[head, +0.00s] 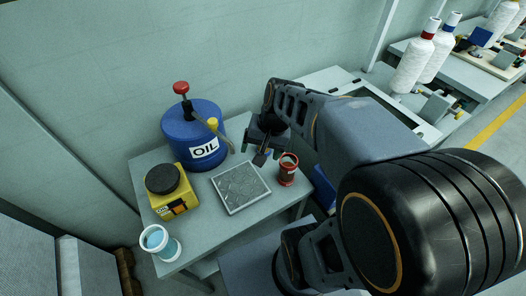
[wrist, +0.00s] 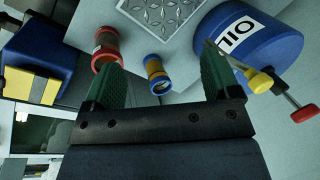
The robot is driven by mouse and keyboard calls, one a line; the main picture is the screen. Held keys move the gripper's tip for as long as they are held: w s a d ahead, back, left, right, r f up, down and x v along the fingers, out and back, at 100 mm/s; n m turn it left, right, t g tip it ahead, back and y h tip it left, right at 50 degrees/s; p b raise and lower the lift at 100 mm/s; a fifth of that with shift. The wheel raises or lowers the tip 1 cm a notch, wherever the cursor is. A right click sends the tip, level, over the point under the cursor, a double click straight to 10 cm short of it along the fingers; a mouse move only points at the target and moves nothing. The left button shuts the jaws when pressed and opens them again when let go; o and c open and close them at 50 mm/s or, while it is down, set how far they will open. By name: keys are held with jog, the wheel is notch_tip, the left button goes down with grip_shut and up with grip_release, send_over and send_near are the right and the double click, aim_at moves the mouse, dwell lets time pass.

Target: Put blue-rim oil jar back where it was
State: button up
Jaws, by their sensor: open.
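A small orange-yellow jar with blue rims (wrist: 157,74) stands on the table in the wrist view, between and beyond my open fingers. It appears untouched; in the head view my gripper (head: 264,152) seems to hide it. My gripper (wrist: 160,62) is empty, pointing down over the back right of the table. A red jar (head: 288,171) stands right of the gripper; it also shows in the wrist view (wrist: 106,49).
A patterned grey plate (head: 240,187) lies mid-table. A big blue oil can (head: 191,137) with a yellow-tipped spout stands behind it, close to my gripper. A yellow box with a black round top (head: 170,190) stands left. The wall bounds the back. Bare table shows at front.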

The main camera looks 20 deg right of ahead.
jog(key=shift+s+a+r+n+t+h, duration=0.2)
jog(key=shift+s+r+n+t+h, duration=0.35)
jog(key=shift+n, duration=0.45)
jog(key=shift+s+a+r+n+t+h, duration=0.2)
jog(key=shift+s+r+n+t+h, duration=0.15)
jog(key=shift+s+n, duration=0.5)
jog(key=shift+s+a+r+n+t+h, duration=0.25)
jog(key=shift+s+r+n+h, duration=0.2)
jog(key=shift+n, duration=0.7)
